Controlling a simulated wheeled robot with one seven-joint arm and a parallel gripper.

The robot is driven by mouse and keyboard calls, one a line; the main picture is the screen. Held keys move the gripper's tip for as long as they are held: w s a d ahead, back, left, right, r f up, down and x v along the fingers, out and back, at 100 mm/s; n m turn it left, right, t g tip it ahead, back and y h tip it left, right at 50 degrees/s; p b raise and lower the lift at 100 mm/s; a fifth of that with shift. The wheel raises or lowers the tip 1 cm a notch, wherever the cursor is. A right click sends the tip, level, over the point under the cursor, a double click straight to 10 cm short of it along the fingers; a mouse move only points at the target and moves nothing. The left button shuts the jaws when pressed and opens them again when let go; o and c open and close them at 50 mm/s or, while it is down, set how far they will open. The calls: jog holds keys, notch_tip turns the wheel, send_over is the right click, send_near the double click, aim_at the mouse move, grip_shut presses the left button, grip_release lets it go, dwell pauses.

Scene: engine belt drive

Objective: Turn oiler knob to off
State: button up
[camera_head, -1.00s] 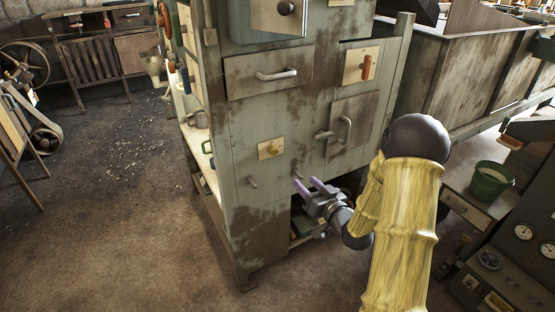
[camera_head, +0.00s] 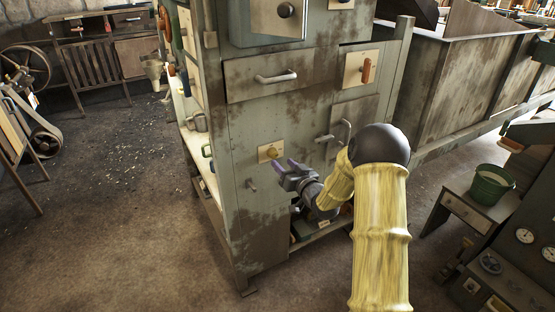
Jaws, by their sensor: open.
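A small brass knob (camera_head: 271,152) sits on a pale square plate on the front of the grey-green cabinet (camera_head: 245,200). No label is readable, so I cannot tell for certain that it is the oiler knob. The fingertips are just below and right of the knob in the picture. I cannot tell how far they stand out from the cabinet front, and nothing shows between them.
An orange handle on a plate (camera_head: 366,70), a drawer handle (camera_head: 275,76) and a dark round knob (camera_head: 286,10) are higher on the cabinet. A small peg (camera_head: 251,184) sticks out left of my gripper. A green bucket (camera_head: 490,185) stands at right. The floor at left is open.

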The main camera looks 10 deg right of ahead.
aim_at(275, 156)
jog(key=x, duration=0.5)
jog(key=c, duration=1)
